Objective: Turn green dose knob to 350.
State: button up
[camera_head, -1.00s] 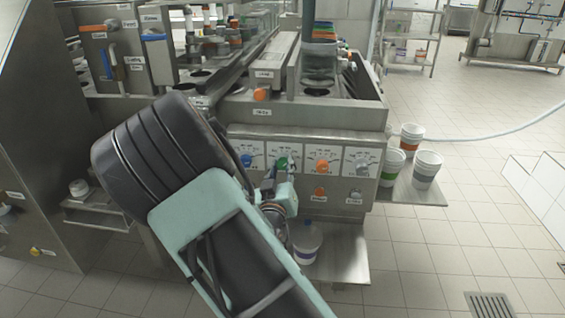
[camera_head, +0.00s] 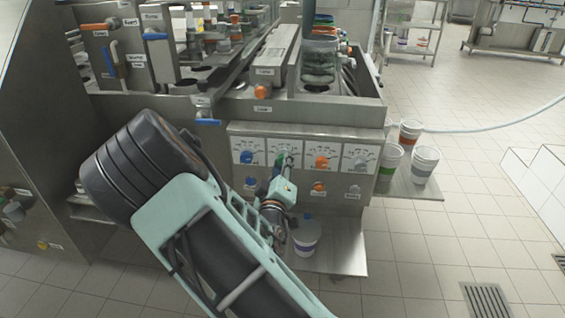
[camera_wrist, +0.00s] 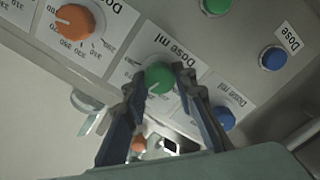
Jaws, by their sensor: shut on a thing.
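The green dose knob (camera_wrist: 158,77) sits on a white dial plate marked "Dose ml" in the wrist view. My gripper (camera_wrist: 158,82) has a finger on each side of it and is shut on it. The knob's pointer setting is too small to read. In the head view my gripper (camera_head: 287,170) reaches the second dial from the left on the panel and mostly covers the green knob.
A blue knob (camera_head: 246,157) is to the left and an orange knob (camera_head: 322,161) and a grey knob (camera_head: 360,163) are to the right on the panel. A white bucket (camera_head: 306,238) stands on the lower shelf. Several cups stand on the right side shelf (camera_head: 421,190).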

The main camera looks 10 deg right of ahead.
dwell(0.3)
jog(key=o, duration=1.2)
jog(key=shift+c, duration=0.2)
jog(key=v, duration=0.7)
jog(key=shift+s, duration=0.25)
